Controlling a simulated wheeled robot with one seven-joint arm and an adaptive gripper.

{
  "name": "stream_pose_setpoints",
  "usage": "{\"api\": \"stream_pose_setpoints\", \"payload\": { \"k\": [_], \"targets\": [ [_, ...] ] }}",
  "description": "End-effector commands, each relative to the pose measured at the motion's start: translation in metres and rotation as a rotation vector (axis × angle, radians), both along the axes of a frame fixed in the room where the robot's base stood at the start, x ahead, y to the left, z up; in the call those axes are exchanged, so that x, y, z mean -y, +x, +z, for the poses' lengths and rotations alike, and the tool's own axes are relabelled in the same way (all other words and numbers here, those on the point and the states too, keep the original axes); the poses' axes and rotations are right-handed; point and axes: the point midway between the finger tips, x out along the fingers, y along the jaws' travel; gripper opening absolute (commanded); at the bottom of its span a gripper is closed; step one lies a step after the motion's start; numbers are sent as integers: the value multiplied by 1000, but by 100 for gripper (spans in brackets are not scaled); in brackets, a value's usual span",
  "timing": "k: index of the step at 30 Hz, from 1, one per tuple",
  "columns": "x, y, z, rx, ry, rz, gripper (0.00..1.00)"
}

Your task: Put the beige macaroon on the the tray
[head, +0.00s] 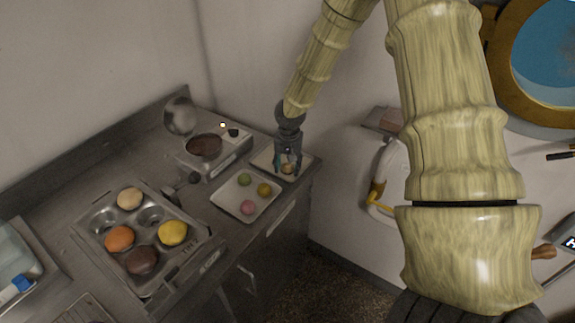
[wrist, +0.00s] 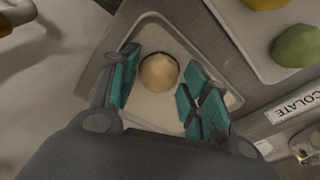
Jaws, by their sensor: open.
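The beige macaroon (wrist: 158,72) rests on a small pale square tray (wrist: 165,108), seen from above in the wrist view. My gripper (wrist: 162,88) is open, with one teal-padded finger on each side of the macaroon and visible gaps between. In the head view my gripper (head: 287,165) points down over this small tray (head: 268,160) near the counter's right end, and the macaroon (head: 287,169) shows small between the fingers. A larger pale tray (head: 226,200) just in front holds a green, a yellow and a pink macaroon.
A muffin tin (head: 150,225) with several round pastries sits at left on the metal counter. A machine with a brown-filled bowl (head: 204,146) stands behind the larger tray. A label (wrist: 292,107) marks the counter edge. A white jug (head: 388,175) is right of the counter.

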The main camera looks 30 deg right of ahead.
Motion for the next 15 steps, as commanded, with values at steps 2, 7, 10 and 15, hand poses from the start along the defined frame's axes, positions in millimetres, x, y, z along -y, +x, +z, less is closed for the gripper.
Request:
{"api": "stream_pose_setpoints", "payload": {
  "k": [2, 7, 10, 15],
  "targets": [
    [0, 0, 7, 1, 1, 0, 46],
    [-1, -2, 24, 1, 1, 0, 46],
    [-2, -4, 34, 1, 1, 0, 46],
    [-2, -6, 50, 0, 0, 0, 46]
  ]
}}
